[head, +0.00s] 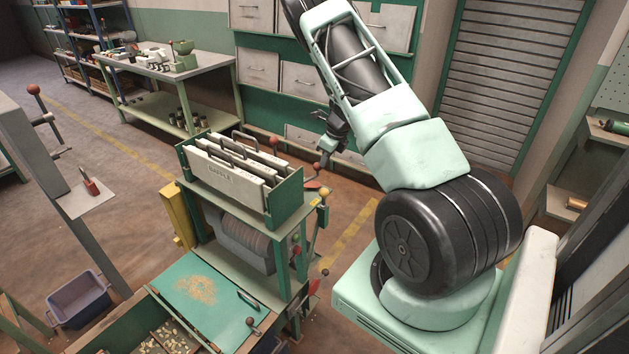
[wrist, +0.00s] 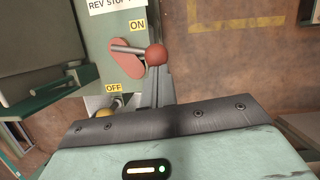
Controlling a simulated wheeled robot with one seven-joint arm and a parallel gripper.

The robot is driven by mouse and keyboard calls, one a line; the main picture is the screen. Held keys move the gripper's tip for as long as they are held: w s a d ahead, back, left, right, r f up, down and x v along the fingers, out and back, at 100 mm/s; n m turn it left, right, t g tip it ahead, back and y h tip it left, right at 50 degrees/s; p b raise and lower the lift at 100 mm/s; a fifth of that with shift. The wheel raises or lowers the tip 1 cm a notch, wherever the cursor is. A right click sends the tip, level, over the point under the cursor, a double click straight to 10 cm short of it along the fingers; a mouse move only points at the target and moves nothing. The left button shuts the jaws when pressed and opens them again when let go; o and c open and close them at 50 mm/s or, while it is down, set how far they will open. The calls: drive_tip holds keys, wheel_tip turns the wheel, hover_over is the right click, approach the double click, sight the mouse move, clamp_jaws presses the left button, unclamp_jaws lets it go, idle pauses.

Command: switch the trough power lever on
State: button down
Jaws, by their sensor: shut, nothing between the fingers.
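The power lever (wrist: 128,49) is a metal rod with a red ball, on a red plate on the green machine side, in the wrist view. Its rod points right and nearly level, just below the ON label (wrist: 137,25) and well above the OFF label (wrist: 114,88). My gripper (wrist: 158,72) is shut and empty, its fingertips directly below the red ball in the picture; I cannot tell whether they touch it. In the head view my gripper (head: 325,150) is beside the machine's right side, near a red ball (head: 318,166).
A yellow knob (wrist: 104,114) sits below the OFF label. The green hopper machine (head: 290,200) holds white panels, with more levers on its right side. Cabinets stand behind my arm. The floor right of the lever is clear in the wrist view.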

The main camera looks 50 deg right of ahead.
drive_tip(key=shift+w+d+n, duration=0.2)
drive_tip(key=shift+w+n, duration=0.3)
drive_tip(key=shift+n, duration=0.2)
drive_tip(key=shift+y, duration=0.3)
